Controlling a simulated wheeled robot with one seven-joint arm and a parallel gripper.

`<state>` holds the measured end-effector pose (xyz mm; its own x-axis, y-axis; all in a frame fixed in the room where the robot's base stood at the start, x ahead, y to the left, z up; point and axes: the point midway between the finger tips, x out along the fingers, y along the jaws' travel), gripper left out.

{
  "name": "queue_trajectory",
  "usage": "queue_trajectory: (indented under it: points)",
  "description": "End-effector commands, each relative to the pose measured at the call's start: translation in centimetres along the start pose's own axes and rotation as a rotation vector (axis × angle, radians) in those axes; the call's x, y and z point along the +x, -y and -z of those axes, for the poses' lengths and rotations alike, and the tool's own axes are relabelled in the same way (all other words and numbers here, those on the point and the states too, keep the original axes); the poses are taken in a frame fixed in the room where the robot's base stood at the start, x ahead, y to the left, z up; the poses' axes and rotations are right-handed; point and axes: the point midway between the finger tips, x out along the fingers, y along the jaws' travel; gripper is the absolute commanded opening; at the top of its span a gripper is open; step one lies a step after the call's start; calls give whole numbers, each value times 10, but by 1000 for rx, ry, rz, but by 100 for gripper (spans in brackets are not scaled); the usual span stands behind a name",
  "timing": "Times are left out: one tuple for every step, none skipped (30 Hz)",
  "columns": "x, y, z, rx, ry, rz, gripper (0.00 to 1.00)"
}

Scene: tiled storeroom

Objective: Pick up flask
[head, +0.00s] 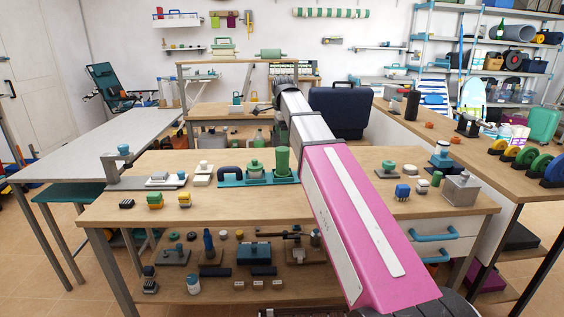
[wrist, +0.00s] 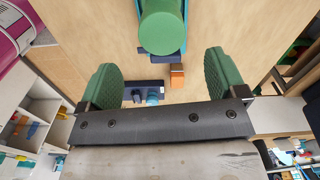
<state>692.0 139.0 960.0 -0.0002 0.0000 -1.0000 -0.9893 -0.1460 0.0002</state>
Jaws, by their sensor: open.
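No object is clearly recognisable as the flask. A tall green cylinder (head: 283,161) stands upright on the teal tray at the back middle of the near table. A grey boxy container with a narrow neck (head: 461,189) stands at that table's right end. In the wrist view, my gripper (wrist: 165,82) is open, its two green ribbed pads wide apart with nothing between them. A green cylinder (wrist: 162,32) lies ahead of the pads, near the top middle and apart from them; I cannot tell if it is the same one. In the head view, my gripper cannot be made out.
The near wooden table (head: 240,203) holds several small blocks and parts, with more on its lower shelf (head: 225,288). A dark blue case (head: 341,112) stands behind. In the wrist view, an orange block (wrist: 177,76) sits just past the pads.

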Motion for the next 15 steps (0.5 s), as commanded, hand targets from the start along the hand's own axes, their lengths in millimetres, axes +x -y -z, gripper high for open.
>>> queue_trajectory:
  points:
    - [4,-1,0,0,0,-1,90]
    - [7,-1,0,0,0,-2,90]
    - [12,-1,0,0,0,-2,90]
    - [15,-1,0,0,0,-2,90]
    - [19,-1,0,0,0,-2,90]
    - [25,-1,0,0,0,-2,90]
    - [30,-1,0,0,0,-2,90]
    - [35,-1,0,0,0,-2,90]
    - [40,-1,0,0,0,-2,90]
    - [44,-1,0,0,0,-2,90]
    - [47,-1,0,0,0,-1,90]
    - [50,0,0,0,0,-1,90]
    - [52,0,0,0,0,-1,90]
    - [54,0,0,0,0,-1,90]
    - [55,0,0,0,0,-1,90]
